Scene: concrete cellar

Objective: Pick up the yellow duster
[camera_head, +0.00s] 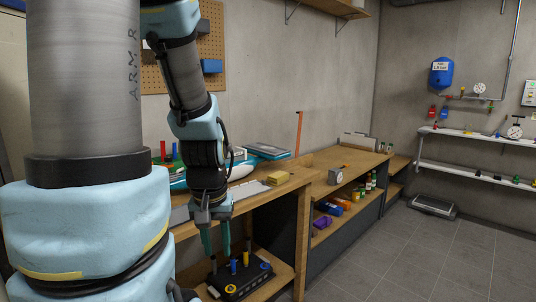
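The other is a small tan-yellow block (278,178) near the bench's front edge. My gripper (216,246) points down in front of the bench, left of and lower in the picture than both. Its two teal fingers are apart with nothing seen between them. My arm hides part of the bench's left side.
A black holder (240,282) with coloured pegs stands on a lower shelf, below my gripper. A second wooden bench (350,161) adjoins to the right.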

